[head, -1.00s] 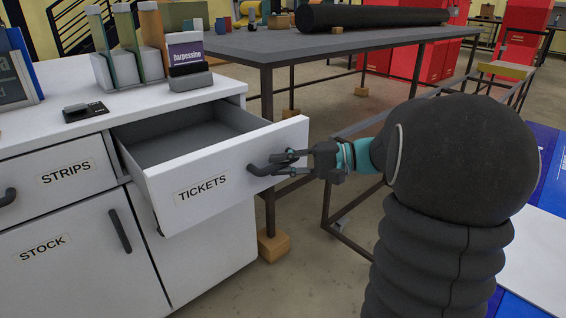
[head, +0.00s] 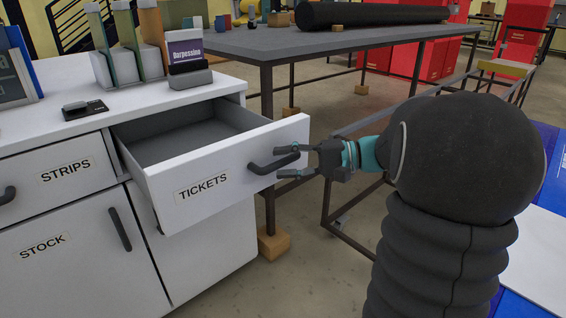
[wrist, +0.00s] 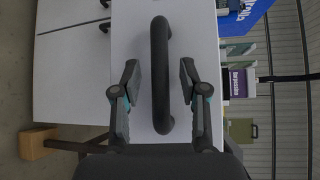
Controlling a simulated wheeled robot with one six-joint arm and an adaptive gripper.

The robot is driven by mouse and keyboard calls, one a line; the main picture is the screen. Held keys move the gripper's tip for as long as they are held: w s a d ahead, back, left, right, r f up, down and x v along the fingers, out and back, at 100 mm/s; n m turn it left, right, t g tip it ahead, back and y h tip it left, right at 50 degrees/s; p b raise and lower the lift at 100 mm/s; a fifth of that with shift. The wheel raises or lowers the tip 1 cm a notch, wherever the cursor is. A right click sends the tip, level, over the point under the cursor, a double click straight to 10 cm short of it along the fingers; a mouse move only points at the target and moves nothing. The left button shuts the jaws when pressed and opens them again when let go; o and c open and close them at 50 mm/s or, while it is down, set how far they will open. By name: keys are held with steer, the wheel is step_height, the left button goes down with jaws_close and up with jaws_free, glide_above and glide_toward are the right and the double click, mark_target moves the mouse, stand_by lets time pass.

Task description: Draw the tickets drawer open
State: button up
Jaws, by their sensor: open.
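The tickets drawer (head: 235,172) is a white drawer labelled TICKETS, pulled well out of the cabinet, with its empty grey inside showing. Its dark bar handle (head: 272,163) is on the front panel. My gripper (head: 284,162) is open at the right end of the handle in the head view. In the wrist view the handle (wrist: 161,75) runs between the two spread fingers of my gripper (wrist: 160,80), with a gap on each side.
The white cabinet (head: 215,262) also has a STRIPS drawer (head: 60,172) and a STOCK door (head: 75,255). A card holder (head: 188,62) and a small dark device (head: 85,109) are on its top. A dark table (head: 340,45) stands behind, with wooden blocks under its legs.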

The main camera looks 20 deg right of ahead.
steer(key=v, duration=1.1)
steer(key=shift+d, duration=0.1)
step_height(320, 180, down, 9)
steer(key=d+m+h, duration=0.1)
steer(key=m+h, duration=0.3)
steer(key=s+a+f+g+h, duration=0.3)
steer(key=s+f+g+h, duration=0.15)
steer(key=s, duration=0.25)
steer(key=s+a+r+n+t+h+p, duration=0.4)
steer(key=s+a+r+n+h, duration=0.2)
steer(key=s+a+n, duration=0.4)
steer(key=a+r, duration=0.1)
steer(key=a, duration=0.2)
steer(key=shift+h, duration=0.35)
